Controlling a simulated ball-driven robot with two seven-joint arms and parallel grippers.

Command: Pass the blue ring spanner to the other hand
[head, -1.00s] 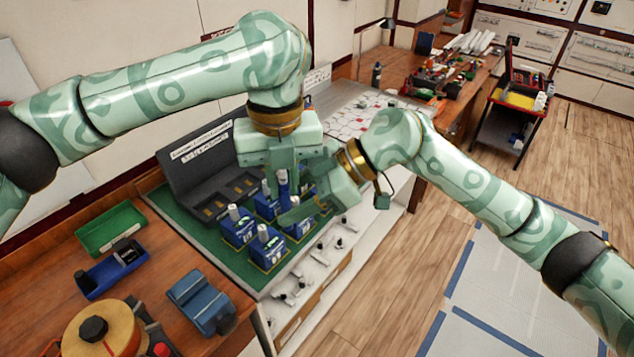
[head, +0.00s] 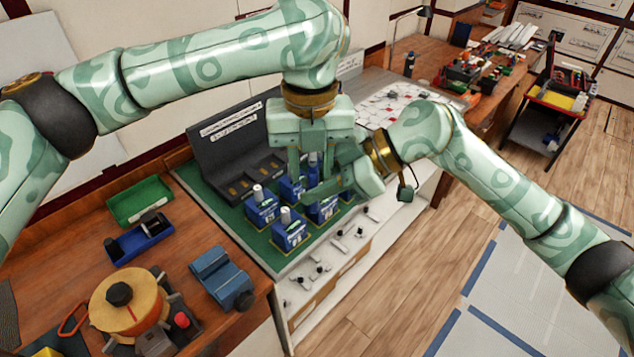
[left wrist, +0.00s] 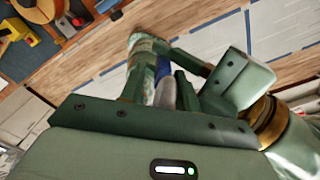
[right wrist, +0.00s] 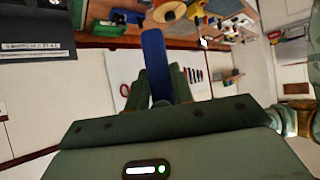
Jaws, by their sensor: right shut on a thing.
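The blue ring spanner (right wrist: 155,60) shows in the right wrist view as a blue bar standing out from between the fingers of my right gripper (right wrist: 158,92), which is shut on it. In the head view my right gripper (head: 328,186) is just below and beside my left gripper (head: 311,172), over the breaker panel. The left gripper points down with its fingers apart. In the left wrist view a blue and grey piece (left wrist: 164,88) shows between the left fingers; I cannot tell whether they touch it. The spanner's ring end is not clear.
Several blue breakers (head: 290,232) stand on the green panel (head: 246,238) under the grippers, close below them. A green tray (head: 140,202), a blue bin (head: 140,240), a blue vise-like tool (head: 222,278) and a yellow reel (head: 128,305) lie on the bench at left.

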